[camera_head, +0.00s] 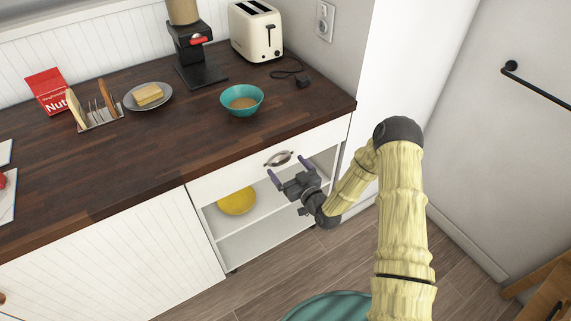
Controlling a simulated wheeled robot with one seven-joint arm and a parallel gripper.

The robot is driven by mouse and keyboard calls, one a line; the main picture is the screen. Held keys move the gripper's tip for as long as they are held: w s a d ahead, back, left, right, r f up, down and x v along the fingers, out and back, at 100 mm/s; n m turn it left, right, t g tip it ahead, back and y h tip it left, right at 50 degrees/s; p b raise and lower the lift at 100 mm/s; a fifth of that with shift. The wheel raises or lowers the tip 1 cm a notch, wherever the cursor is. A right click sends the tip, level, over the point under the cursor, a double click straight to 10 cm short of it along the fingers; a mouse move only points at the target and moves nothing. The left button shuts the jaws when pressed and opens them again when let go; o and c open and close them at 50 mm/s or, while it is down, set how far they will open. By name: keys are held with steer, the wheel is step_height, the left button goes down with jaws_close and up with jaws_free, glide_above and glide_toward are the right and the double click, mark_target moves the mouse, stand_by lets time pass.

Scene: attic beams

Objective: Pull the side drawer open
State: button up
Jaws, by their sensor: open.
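The side drawer (231,176) is a white front just under the dark wooden counter, above an open shelf compartment. It looks shut, with its front flush under the counter edge. Its curved metal handle (279,159) sits on the front, right of the middle. My gripper (287,171) is open, its two fingers pointing up at the drawer front. The fingertips appear to lie either side of the handle in the picture, just below it. I cannot tell whether they touch it. Nothing is between the fingers.
Below the drawer is an open shelf with a yellow bowl (237,201). On the counter (120,150) stand a teal bowl (241,106), a plate (135,101), a coffee machine (200,68) and a toaster (256,38). The wooden floor (270,268) before the cabinet is partly free.

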steer(key=shift+x, duration=0.95)
steer(key=c, duration=1.1)
steer(key=shift+c, duration=0.2)
